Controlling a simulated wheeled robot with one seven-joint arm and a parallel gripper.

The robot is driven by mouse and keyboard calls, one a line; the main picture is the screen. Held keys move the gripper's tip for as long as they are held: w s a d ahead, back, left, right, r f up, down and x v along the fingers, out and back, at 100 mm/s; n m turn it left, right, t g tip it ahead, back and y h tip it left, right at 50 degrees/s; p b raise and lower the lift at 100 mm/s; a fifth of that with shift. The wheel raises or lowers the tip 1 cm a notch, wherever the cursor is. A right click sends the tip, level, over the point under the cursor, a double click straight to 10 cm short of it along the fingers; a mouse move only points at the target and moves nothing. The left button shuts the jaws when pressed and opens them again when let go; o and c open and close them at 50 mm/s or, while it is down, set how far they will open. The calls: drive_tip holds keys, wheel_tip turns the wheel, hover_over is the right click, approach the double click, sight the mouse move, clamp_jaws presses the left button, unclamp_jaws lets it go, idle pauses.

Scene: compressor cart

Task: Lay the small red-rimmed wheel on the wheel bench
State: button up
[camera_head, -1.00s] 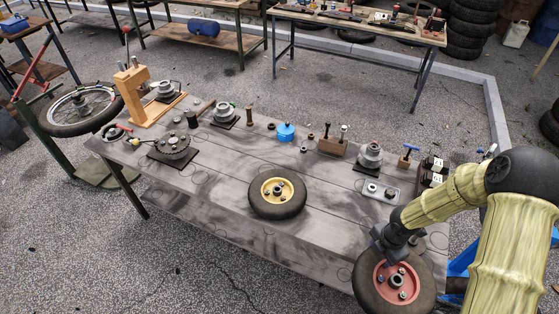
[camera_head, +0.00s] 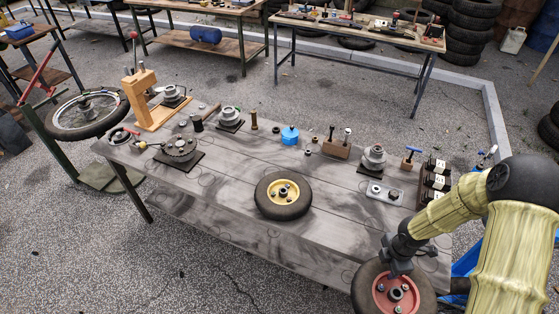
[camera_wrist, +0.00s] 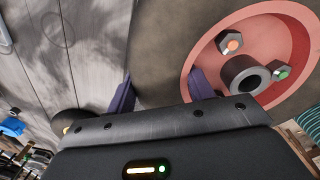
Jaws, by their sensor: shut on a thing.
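The small red-rimmed wheel (camera_head: 379,294) is a black tyre with a red hub at the lower right of the head view. My gripper (camera_head: 398,266) is shut on its upper part. In the wrist view the red-rimmed wheel (camera_wrist: 262,50) fills the upper right, and my gripper's fingers (camera_wrist: 160,90) lie against the tyre. The wheel is tilted, its hub face toward the head camera, at the bench's front right corner. I cannot tell whether it touches the bench. The wheel bench (camera_head: 330,232) is a long grey-streaked table.
A yellow-rimmed wheel (camera_head: 283,196) lies flat on the bench's middle. A blue canister (camera_head: 289,136), a wooden block with bolts (camera_head: 336,149), a plate (camera_head: 385,193) and several fittings line the back. Bare bench lies left of the yellow-rimmed wheel and along the front.

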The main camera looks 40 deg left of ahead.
sight(420, 275)
drive_tip(key=d+m, duration=0.3)
drive_tip(key=m, duration=0.1)
drive_tip(key=w+d+m, duration=0.1)
drive_tip(key=d+m, duration=0.1)
drive_tip(key=m, duration=0.3)
drive_tip(key=w+d+m, duration=0.1)
drive_tip(key=d+m, duration=0.2)
drive_tip(key=m, duration=0.1)
drive_tip(key=shift+w+d+f+m, duration=0.15)
drive_tip(key=shift+d+f+m, duration=0.15)
drive_tip(key=shift+d, duration=0.05)
drive_tip(key=w+d+m, duration=0.1)
drive_tip(key=d+m, duration=0.8)
drive_tip(key=m, duration=0.4)
drive_tip(key=shift+f+m+h, duration=0.15)
drive_tip(key=shift+m+h, duration=0.15)
drive_tip(key=shift+w+a, duration=0.1)
